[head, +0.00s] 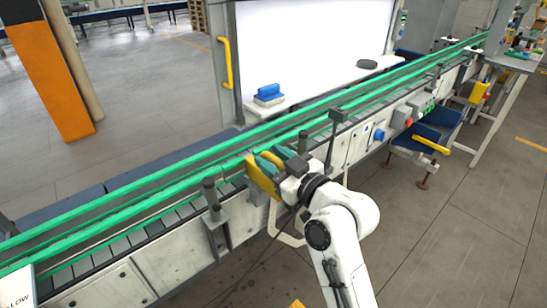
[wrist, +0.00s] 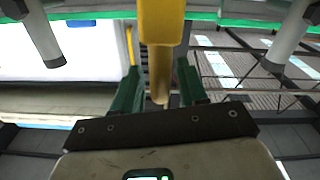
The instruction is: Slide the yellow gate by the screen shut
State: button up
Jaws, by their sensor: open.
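The yellow gate (head: 262,180) stands at the near side of the conveyor, in front of the lit white screen (head: 310,45). My gripper (head: 272,160), with green fingers, is right at the gate's top and partly covers it. In the wrist view a yellow bar (wrist: 161,25) of the gate comes down from the top and ends in a rounded tip. My gripper (wrist: 159,82) is open there, with one finger on each side of the bar's lower end. I cannot tell whether either finger touches it.
Green guide rails (head: 130,190) run along the conveyor, with dark posts (head: 210,195) on both sides of the gate. A yellow handle (head: 224,62) is on the screen's frame, and a blue block (head: 268,92) lies on the ledge.

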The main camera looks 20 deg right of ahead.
jog(key=shift+c, duration=0.3)
grip_shut()
jog(key=shift+w, duration=0.1)
